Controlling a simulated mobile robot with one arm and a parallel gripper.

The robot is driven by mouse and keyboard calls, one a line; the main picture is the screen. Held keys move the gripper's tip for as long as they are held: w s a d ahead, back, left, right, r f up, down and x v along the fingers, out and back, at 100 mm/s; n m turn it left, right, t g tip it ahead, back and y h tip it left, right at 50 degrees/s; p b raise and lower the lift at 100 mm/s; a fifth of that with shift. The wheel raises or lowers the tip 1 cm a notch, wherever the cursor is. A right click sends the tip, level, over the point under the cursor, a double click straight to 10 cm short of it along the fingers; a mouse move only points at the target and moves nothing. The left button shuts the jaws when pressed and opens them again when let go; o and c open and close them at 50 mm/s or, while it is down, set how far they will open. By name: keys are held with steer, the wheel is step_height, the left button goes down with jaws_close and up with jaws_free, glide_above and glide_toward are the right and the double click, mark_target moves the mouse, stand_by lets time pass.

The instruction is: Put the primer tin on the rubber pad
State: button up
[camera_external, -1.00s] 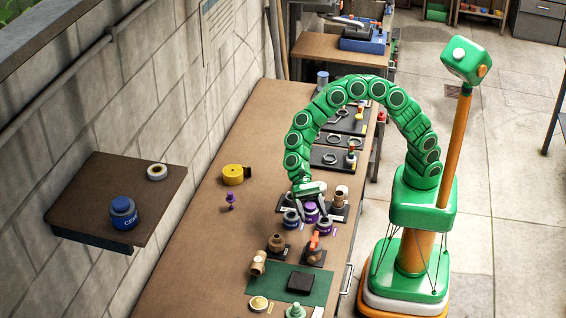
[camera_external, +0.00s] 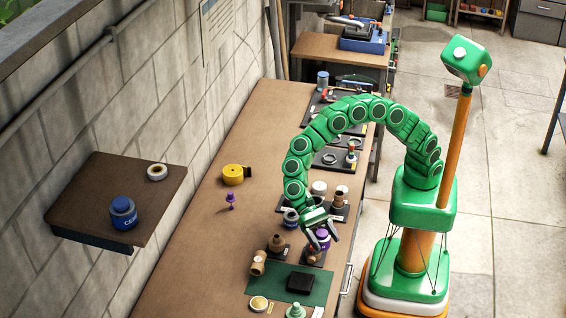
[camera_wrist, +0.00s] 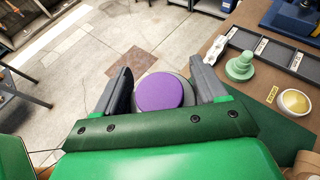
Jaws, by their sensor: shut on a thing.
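The purple-lidded primer tin (camera_external: 323,241) is held between the two fingers of my gripper (camera_external: 322,236), over the right part of the bench. In the wrist view the round purple lid (camera_wrist: 160,92) sits between the grey fingers of my gripper (camera_wrist: 160,78), which are closed on the tin's sides. The black square rubber pad (camera_external: 300,283) lies on a green mat (camera_external: 262,287) near the front of the bench, below and left of the tin in the picture. The pad is not seen in the wrist view.
Brown pipe fittings (camera_external: 258,263) stand left of my gripper. A green stepped fitting (camera_external: 296,311) and a pale round tin (camera_external: 259,304) are at the front.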

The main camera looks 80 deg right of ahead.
steer(key=shift+w+a+f, duration=0.85)
steer(key=shift+a+f, duration=0.45)
steer(key=shift+a, duration=0.05)
steer(key=shift+w+a+f, duration=0.8)
steer(key=shift+a+f, duration=0.5)
steer(key=shift+a, duration=0.05)
steer(key=shift+w+a+f, duration=0.85)
steer(key=shift+a+f, duration=0.45)
steer(key=shift+a, duration=0.05)
steer(key=shift+f, duration=1.6)
steer(key=shift+f, duration=0.15)
steer(key=o, duration=1.2)
steer(key=shift+w+d+r, duration=0.1)
steer(key=shift+w+r, duration=0.1)
steer(key=shift+r, duration=0.05)
steer(key=shift+v, duration=5.75)
